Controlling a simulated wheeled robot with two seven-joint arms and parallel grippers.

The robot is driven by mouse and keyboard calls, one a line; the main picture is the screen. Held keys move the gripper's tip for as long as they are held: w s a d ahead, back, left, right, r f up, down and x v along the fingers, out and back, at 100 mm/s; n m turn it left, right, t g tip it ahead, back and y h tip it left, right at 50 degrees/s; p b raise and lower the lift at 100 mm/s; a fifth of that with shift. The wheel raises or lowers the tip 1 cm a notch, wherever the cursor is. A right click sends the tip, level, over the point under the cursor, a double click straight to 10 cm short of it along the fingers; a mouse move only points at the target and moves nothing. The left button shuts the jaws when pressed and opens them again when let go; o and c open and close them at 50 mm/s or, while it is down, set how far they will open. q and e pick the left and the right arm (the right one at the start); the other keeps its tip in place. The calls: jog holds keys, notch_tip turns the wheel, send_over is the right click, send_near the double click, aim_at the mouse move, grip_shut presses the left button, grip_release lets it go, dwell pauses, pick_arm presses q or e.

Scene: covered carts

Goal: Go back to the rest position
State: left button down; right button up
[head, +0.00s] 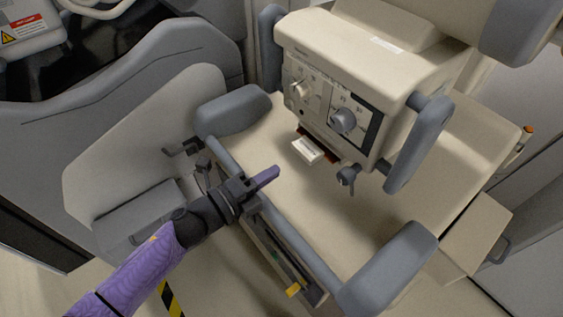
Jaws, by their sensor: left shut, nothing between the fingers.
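My left gripper (264,179) shows in the head view, with its purple-sleeved arm coming in from the lower left. Its fingers are shut with nothing between them. They are over the near left edge of a cream cart top (310,215), close to the grey rail (290,238). I cannot tell whether they touch the cart. My right gripper is not in view.
A cream device (352,75) with knobs and grey handles stands on the cart. A small white box (307,150) lies before it. Grey padded bumpers (390,268) sit at the cart's corners. A grey covered form (130,85) stands at left.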

pick_arm(q)
jog(key=p+v, duration=0.1)
jog(key=v, duration=0.7)
jog(key=s+a+f+n+y+p, duration=0.1)
jog(key=s+a+f+n+y, duration=0.25)
jog(key=f+n, duration=0.3)
jog(key=s+a+f+n+g+y, duration=0.1)
jog(key=s+a+f+n+y, duration=0.1)
jog(key=a+f+n+y, duration=0.45)
jog(key=s+a+f+n+y+p, duration=0.1)
jog(key=s+a+f+n+y, duration=0.2)
jog(key=f, duration=0.5)
jog(key=s+f+n+g, duration=0.3)
jog(key=s+n, duration=0.1)
jog(key=s, duration=0.6)
jog(key=s+f+n+g+y, duration=0.1)
jog(key=s+f+n+g, duration=0.2)
jog(key=s, duration=0.7)
jog(key=s+a+f+n+g+y+p, duration=0.1)
jog(key=s+f+n+g, duration=0.2)
jog(key=s, duration=0.7)
jog(key=shift+n+g, duration=0.6)
jog(key=shift+n, duration=0.2)
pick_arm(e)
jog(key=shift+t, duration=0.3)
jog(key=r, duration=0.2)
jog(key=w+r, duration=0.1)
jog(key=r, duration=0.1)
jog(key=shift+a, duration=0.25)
